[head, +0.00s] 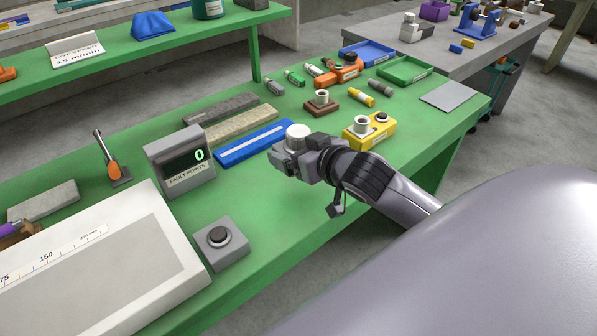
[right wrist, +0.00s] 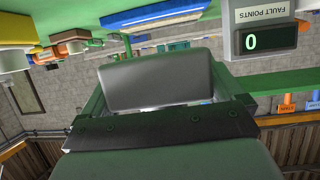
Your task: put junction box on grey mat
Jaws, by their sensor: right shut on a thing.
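The junction box is a grey block with a round white top (head: 298,131). My right gripper (head: 305,156) is shut on it, above the green bench beside the blue strip. In the right wrist view the box's plain grey side (right wrist: 162,82) fills the middle, between the fingers. The gripper hides much of the box in the head view, and I cannot tell its exact height above the bench. The grey mat (head: 448,96) is a flat, bare square at the bench's far right corner, well to the right of the gripper. My left gripper is not in view.
A green tray (head: 405,71) and blue tray (head: 367,53) lie behind. The fault points display (head: 180,163) stands left. Bench around the mat is clear.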

